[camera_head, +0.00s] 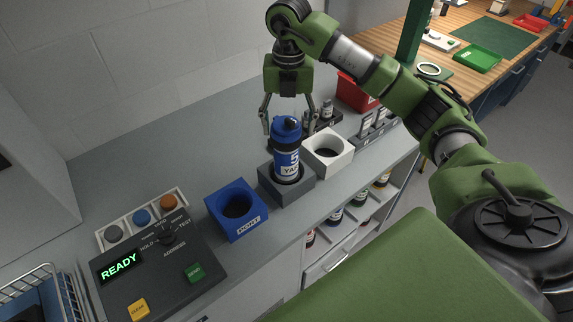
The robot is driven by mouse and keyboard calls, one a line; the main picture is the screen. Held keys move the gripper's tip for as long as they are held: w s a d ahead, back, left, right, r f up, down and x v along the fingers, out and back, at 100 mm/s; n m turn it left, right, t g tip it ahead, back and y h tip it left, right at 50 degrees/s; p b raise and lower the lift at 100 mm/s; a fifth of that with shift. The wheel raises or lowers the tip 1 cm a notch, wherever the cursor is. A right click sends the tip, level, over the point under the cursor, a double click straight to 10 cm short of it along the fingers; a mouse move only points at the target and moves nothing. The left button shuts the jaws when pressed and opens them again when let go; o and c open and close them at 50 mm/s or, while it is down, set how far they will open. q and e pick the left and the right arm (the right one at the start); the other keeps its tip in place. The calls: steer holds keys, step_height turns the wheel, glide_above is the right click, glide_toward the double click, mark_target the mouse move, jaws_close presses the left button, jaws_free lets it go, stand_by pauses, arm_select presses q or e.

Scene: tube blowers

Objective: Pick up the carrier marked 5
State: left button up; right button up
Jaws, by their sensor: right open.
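The carrier marked 5 (288,150) is a blue cylinder with a white label band and a dark blue cap. It stands upright in the round hole of a dark grey block (270,184) on the counter. My right gripper (289,122) points down over it, fingers open and spread to either side of the cap. I cannot tell whether the fingers touch it. The carrier's lower end is hidden inside the block. My left gripper is out of view.
A blue block with an empty hole (237,225) stands left of the grey block, and a white block (340,150) right of it. A control panel (150,270) reads READY at the front left. Racks and a red bin (358,92) stand behind. Shelves with bottles lie below the counter edge.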

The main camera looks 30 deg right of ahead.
mark_target(286, 158)
step_height(286, 158, down, 2)
steer(key=shift+f, duration=0.15)
steer(key=shift+w+f+p, duration=0.2)
steer(key=shift+f+p, duration=0.1)
steer(key=shift+a+f+p, duration=0.1)
steer(key=shift+f+p, duration=0.15)
steer(key=shift+p, duration=0.05)
step_height(286, 158, down, 4)
steer(key=shift+s+a+r+p, duration=0.1)
steer(key=shift+r+p, duration=0.15)
steer(key=shift+p, duration=0.75)
steer(key=shift+f, duration=0.6)
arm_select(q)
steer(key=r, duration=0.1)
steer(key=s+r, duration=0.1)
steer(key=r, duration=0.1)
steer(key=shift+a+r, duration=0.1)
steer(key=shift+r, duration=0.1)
arm_select(e)
steer(key=shift+r, duration=0.1)
steer(key=c, duration=1.5)
